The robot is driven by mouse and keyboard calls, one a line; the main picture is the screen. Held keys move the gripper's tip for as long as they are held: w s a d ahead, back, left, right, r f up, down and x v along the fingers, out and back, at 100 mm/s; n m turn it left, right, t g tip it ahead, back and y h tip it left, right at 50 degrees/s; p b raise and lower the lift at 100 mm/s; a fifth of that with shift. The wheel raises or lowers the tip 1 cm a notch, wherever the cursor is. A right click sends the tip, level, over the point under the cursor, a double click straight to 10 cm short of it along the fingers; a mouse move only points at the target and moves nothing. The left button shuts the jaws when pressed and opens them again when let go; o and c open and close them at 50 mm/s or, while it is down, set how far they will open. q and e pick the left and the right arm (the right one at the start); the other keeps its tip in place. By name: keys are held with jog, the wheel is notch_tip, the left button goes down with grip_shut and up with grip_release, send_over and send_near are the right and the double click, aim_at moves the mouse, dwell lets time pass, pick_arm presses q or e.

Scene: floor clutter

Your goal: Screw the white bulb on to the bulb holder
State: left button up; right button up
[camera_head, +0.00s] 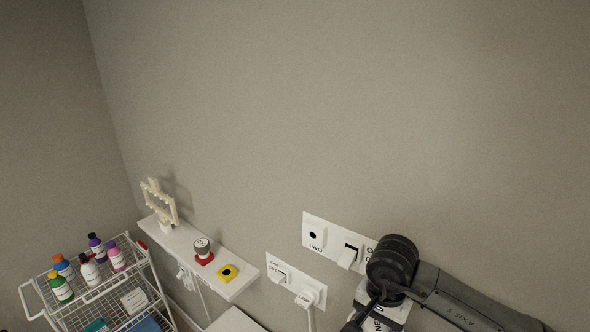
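No white bulb can be clearly made out in the head view. A wall panel with a round black hole (313,235) sits at the middle right; I cannot tell whether this hole is the bulb holder. My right arm comes in from the lower right, in front of the panel's right end. Dark parts at its end, which appear to be my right gripper (371,307), are small and partly cut off by the bottom edge. Whether they are open or hold anything cannot be told. My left gripper is out of view.
A white wall shelf (187,236) carries a beige frame (164,203), a grey-topped red-based piece (203,253) and a yellow square piece (228,273). A lower socket panel (279,271) has a white plug (308,297). A wire cart (104,290) with several bottles stands lower left.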

jog(key=o, duration=0.7)
notch_tip(320, 180, up, 14)
jog(key=b, duration=0.2)
dwell(0.5)
jog(key=shift+f, duration=0.1)
